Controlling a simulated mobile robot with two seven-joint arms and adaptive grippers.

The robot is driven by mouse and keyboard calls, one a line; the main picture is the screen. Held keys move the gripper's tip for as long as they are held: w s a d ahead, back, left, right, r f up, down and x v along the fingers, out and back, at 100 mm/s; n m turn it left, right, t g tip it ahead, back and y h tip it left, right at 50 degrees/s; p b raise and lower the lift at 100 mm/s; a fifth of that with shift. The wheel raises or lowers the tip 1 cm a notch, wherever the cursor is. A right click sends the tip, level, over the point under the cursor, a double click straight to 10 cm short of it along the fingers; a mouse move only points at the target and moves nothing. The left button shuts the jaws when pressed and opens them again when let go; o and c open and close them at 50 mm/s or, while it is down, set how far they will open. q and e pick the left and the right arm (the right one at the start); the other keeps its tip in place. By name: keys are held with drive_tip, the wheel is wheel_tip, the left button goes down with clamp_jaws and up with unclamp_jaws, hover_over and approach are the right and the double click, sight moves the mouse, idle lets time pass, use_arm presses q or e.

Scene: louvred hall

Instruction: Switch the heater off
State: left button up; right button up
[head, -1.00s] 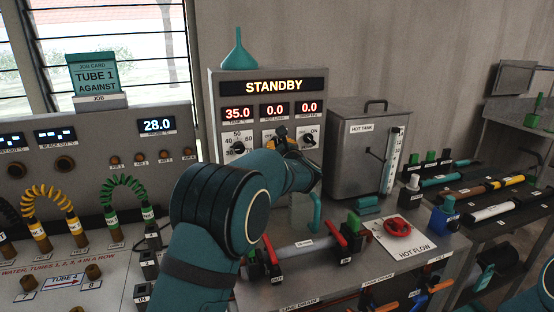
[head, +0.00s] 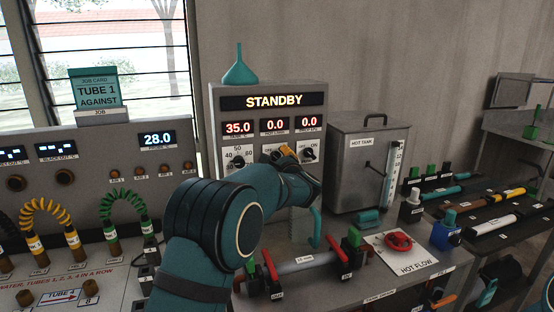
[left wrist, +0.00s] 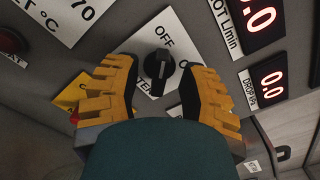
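The control panel (head: 219,103) reads STANDBY, with 35.0, 0.0 and 0.0 below. In the left wrist view a black knob (left wrist: 158,68) sits on a white plate marked OFF; its lower label is partly covered, so the full name cannot be read. My left gripper (head: 285,153) is at the panel's middle knob, which it hides in the head view. In the left wrist view its yellow fingers (left wrist: 160,76) stand apart on either side of the black knob, with gaps showing. My right gripper is out of view.
A dial (head: 238,161) is left of my gripper and another knob (head: 310,155) marked ON is right of it. A teal funnel (head: 240,70) stands on the panel. The hot tank (head: 368,170) stands close to the right. Pipe fittings and a red valve wheel (head: 399,240) lie in front.

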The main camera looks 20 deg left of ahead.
use_arm(q)
drive_tip(key=shift+d, duration=0.1)
drive_tip(key=v, duration=0.7)
drive_tip(key=shift+s, duration=0.1)
idle(0.4)
